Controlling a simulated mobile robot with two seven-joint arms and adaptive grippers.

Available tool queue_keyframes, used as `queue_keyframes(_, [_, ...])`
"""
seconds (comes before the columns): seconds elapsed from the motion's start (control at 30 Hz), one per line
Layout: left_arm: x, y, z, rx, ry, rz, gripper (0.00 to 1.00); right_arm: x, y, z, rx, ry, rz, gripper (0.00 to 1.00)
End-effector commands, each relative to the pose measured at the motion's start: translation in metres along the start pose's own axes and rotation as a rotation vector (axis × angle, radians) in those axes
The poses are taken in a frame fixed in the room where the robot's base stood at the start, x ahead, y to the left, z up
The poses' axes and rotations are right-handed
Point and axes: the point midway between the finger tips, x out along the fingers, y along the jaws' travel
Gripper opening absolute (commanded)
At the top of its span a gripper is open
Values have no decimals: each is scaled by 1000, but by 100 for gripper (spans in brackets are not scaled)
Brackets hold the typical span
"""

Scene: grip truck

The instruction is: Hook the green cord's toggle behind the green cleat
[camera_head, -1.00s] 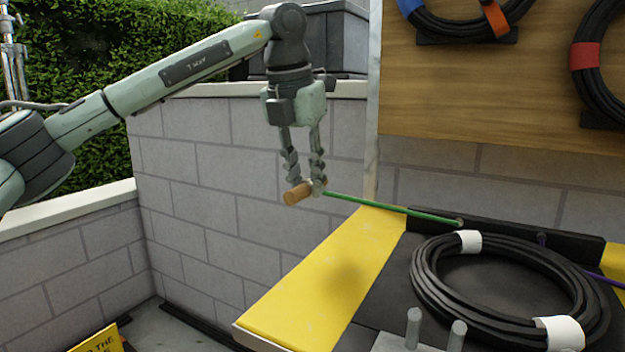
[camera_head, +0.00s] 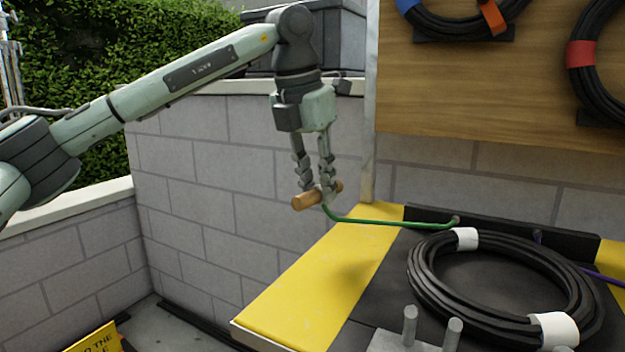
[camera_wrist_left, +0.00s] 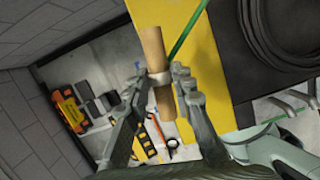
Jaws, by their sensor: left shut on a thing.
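My left gripper (camera_head: 317,187) is shut on the wooden toggle (camera_head: 305,201), a short tan cylinder, and holds it in the air left of the yellow-edged deck. The toggle also shows between the fingers in the left wrist view (camera_wrist_left: 153,48). The green cord (camera_head: 390,222) hangs from the toggle, bends, and runs right to a black rail at the back of the deck. Part of it shows in the left wrist view (camera_wrist_left: 187,32). I cannot make out a green cleat for certain. My right gripper is not in view.
A coil of black cable (camera_head: 420,285) with white bands lies on the deck. Two grey upright posts (camera_head: 410,326) stand at its front. A purple cord (camera_head: 603,279) runs at the right. A block wall (camera_head: 200,200) stands behind. Tools lie on the floor below (camera_wrist_left: 72,110).

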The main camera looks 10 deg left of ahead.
Motion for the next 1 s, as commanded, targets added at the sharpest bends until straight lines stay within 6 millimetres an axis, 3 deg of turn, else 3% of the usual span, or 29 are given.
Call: queue_keyframes(1.0, [-15,-89,-49,771,-1,-215,0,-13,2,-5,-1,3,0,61])
